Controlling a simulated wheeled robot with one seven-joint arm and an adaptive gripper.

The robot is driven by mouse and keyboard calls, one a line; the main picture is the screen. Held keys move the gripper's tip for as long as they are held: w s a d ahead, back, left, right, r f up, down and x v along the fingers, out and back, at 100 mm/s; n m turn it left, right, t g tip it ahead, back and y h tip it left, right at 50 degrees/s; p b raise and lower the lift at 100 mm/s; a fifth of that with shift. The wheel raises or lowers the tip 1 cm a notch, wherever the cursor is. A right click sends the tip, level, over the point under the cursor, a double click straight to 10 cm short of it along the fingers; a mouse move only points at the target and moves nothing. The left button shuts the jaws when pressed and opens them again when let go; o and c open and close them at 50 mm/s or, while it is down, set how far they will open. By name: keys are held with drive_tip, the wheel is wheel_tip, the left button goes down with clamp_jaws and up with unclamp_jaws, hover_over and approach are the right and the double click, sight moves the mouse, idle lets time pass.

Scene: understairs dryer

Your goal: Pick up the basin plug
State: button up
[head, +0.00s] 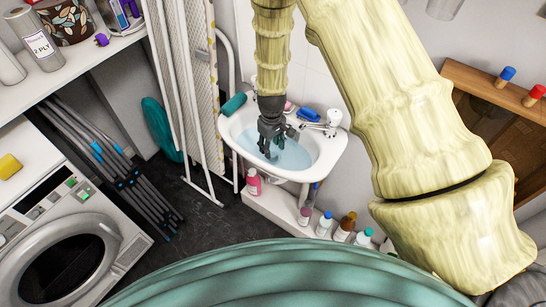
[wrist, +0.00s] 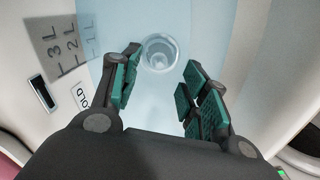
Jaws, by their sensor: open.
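The white basin (head: 334,152) holds pale blue water (head: 290,157). In the wrist view a round, pale, ringed piece (wrist: 160,54) lies at the bottom under the water. It looks like the plug or its drain seat, and I cannot tell which. My gripper (head: 272,150) points down into the basin. In the wrist view my gripper (wrist: 162,62) is open and empty, with green pads on either side of the line to the round piece. The round piece lies beyond the fingertips, with no visible contact. In the head view my gripper hides that part of the basin.
The tap (head: 333,118) stands at the basin's right rim, with a blue item (head: 309,114) beside it. A teal roll (head: 233,104) lies at the left rim. Several bottles (head: 324,224) stand below. A folded rack (head: 190,80) is to the left. Volume marks (wrist: 68,47) show on the basin wall.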

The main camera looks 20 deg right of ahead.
sight(273, 154)
drive_tip(key=f, duration=0.1)
drive_tip(key=f+p, duration=0.1)
drive_tip(key=shift+s+d+f, duration=0.15)
drive_tip(key=shift+d+f, duration=0.05)
drive_tip(key=shift+f, duration=1.1)
clamp_jaws()
